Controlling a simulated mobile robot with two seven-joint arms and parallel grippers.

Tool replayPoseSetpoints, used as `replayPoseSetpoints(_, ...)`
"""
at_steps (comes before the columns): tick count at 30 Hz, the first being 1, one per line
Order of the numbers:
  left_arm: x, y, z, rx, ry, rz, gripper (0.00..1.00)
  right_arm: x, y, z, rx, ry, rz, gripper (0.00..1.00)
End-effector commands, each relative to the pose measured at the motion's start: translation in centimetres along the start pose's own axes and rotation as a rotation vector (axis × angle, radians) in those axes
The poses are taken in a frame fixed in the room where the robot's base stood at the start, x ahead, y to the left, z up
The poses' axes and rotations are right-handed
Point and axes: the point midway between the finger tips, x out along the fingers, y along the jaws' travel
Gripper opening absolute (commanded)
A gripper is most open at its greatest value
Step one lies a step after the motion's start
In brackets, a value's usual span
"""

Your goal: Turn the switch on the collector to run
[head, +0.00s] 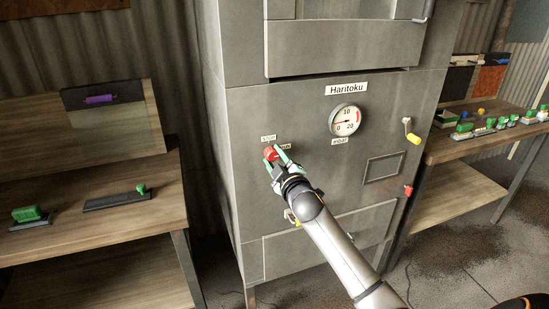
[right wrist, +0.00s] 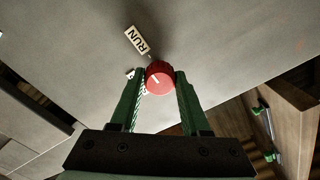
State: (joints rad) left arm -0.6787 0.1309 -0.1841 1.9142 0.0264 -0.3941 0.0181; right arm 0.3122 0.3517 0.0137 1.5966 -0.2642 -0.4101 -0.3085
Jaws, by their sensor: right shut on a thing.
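The collector (head: 235,180) is a tall grey metal cabinet marked "Haritoku". Its switch is a red round knob (head: 270,153) on the front, left of the gauge. A small "STOP" label (head: 268,137) sits above it, and another label is partly hidden at its right. My right gripper (head: 278,157) is at the switch. In the right wrist view, the green fingers are shut on the red knob (right wrist: 159,78), one on each side. A white pointer line shows on the knob. The "RUN" label (right wrist: 137,40) is beyond it, and other labels are partly hidden by the left finger. My left gripper is out of view.
A gauge (head: 345,121) and a yellow-ended lever (head: 412,137) are on the cabinet front. A red part (head: 408,190) is at its right edge. A wooden bench (head: 95,240) with green-handled tools stands left; another bench (head: 480,140) with several items stands right.

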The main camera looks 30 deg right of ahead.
Motion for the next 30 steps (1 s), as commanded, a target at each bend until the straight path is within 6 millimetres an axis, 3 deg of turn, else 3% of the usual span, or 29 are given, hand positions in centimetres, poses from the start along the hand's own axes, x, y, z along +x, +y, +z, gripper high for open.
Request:
replayPoseSetpoints(5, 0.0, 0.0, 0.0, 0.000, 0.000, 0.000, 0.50, 0.0, 0.0, 0.0, 0.005, 0.000, -0.001, 0.00)
replayPoseSetpoints(6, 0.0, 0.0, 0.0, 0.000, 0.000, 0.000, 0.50, 0.0, 0.0, 0.0, 0.005, 0.000, -0.001, 0.50)
replayPoseSetpoints(13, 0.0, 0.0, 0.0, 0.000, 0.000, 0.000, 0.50, 0.0, 0.0, 0.0, 0.003, 0.000, -0.001, 0.75)
replayPoseSetpoints(23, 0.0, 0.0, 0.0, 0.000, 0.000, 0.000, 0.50, -0.3, -0.1, 0.0, 0.001, 0.000, -0.001, 0.76)
replayPoseSetpoints(30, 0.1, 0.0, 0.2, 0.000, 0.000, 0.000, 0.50, -3.1, -0.1, 0.1, 0.000, 0.001, -0.001, 0.76)
